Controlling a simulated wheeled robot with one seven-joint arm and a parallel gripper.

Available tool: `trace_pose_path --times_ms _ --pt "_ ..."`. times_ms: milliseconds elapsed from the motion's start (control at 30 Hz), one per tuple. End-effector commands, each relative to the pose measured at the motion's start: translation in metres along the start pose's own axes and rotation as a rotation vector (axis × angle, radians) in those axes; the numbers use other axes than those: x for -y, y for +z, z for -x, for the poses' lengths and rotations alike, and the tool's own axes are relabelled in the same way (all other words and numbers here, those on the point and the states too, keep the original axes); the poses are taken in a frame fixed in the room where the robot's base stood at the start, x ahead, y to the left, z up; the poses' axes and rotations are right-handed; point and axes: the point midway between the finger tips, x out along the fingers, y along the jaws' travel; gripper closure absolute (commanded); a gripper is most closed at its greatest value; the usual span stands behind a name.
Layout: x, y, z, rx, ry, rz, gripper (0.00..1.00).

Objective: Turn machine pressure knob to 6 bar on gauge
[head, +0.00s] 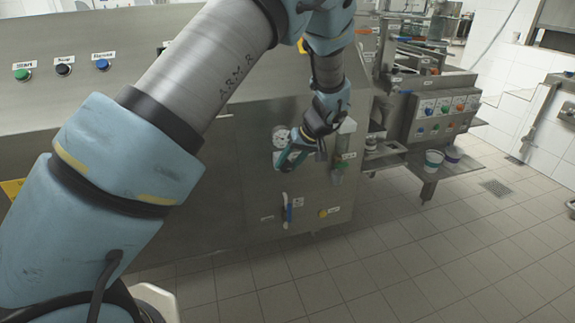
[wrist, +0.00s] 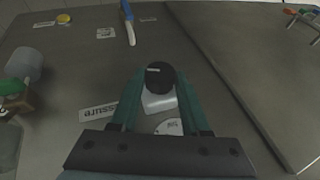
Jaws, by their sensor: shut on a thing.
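The machine's round pressure gauge (head: 281,135) is on the steel front panel, in the middle of the head view. Only a slice of its white dial (wrist: 169,127) shows between my fingers in the wrist view, so I cannot read the needle. The black pressure knob (wrist: 160,76) is in front of a pale square block. My gripper (wrist: 158,88) is shut on the knob, a green finger on each side.
A pressure label (wrist: 98,112) is left of the knob in the wrist view. A blue-handled lever (head: 289,209) and a yellow button (head: 323,213) are lower on the panel. A green-handled valve (head: 341,166) is close to the right. Cups (head: 433,160) stand on a shelf farther right.

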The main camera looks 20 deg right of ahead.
Motion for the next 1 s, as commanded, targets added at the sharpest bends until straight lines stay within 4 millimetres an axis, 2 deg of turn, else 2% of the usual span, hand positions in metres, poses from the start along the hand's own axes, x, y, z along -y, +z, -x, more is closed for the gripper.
trace_pose_path --times_ms 100,1000 --pt "-0.006 0.001 -0.002 -0.004 -0.102 -0.046 1.0" --pt "-0.02 0.006 -0.013 -0.006 -0.895 -0.37 1.0"
